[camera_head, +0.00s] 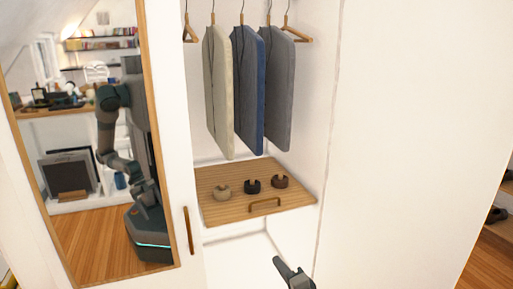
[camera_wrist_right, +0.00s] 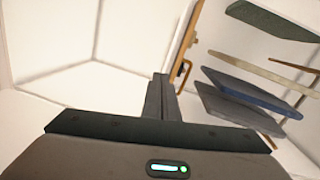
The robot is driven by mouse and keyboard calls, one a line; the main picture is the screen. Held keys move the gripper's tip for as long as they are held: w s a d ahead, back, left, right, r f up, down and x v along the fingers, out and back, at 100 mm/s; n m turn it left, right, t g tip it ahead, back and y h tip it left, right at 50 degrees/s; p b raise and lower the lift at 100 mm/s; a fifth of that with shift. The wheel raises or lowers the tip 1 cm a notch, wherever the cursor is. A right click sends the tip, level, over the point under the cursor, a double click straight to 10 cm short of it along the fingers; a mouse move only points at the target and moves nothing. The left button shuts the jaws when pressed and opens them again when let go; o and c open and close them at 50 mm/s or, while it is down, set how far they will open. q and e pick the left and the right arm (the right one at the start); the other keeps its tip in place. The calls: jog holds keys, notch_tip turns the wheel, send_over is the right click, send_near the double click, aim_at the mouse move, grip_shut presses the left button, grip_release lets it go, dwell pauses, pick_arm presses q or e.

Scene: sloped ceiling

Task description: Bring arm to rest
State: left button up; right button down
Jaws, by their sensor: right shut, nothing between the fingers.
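My right gripper (camera_head: 292,272) shows at the bottom of the head view, in front of the white lower part of the wardrobe and below the wooden drawer. In the right wrist view its two fingers (camera_wrist_right: 160,98) are together, with nothing between them. It is apart from the drawer and the hanging clothes. My left gripper is not in view, apart from what the mirror may reflect.
A wooden drawer (camera_head: 224,215) with three small rolled items stands below three hanging garments (camera_head: 248,90). A mirrored door (camera_head: 60,225) stands at the left and a white panel (camera_head: 410,140) at the right. The white compartment below the drawer looks empty.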

jog(key=s+d+f+n+g, duration=0.1)
jog(key=s+f+n+g, duration=0.3)
jog(key=s+f, duration=0.65)
jog(key=s+d+f+n+g+h, duration=0.1)
jog(key=s+d+f+n+g, duration=0.15)
jog(key=s, duration=0.95)
jog(key=s+d+f+n+g+h, duration=0.1)
jog(key=s+d+n+g+h, duration=0.2)
jog(key=s, duration=0.8)
jog(key=s+d+f+n+g, duration=0.1)
jog(key=s+d+f+n, duration=0.2)
jog(key=s, duration=0.9)
pick_arm(q)
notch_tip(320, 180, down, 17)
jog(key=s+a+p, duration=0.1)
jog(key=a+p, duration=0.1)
jog(key=p, duration=1.2)
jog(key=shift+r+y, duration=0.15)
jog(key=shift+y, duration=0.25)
pick_arm(e)
notch_tip(320, 180, down, 16)
jog(key=d+n+h, duration=0.1)
jog(key=shift+s+d, duration=0.35)
jog(key=shift+s, duration=0.05)
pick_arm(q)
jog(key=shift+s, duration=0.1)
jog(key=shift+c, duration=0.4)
pick_arm(e)
jog(key=shift+r+n, duration=0.15)
jog(key=shift+n, duration=0.1)
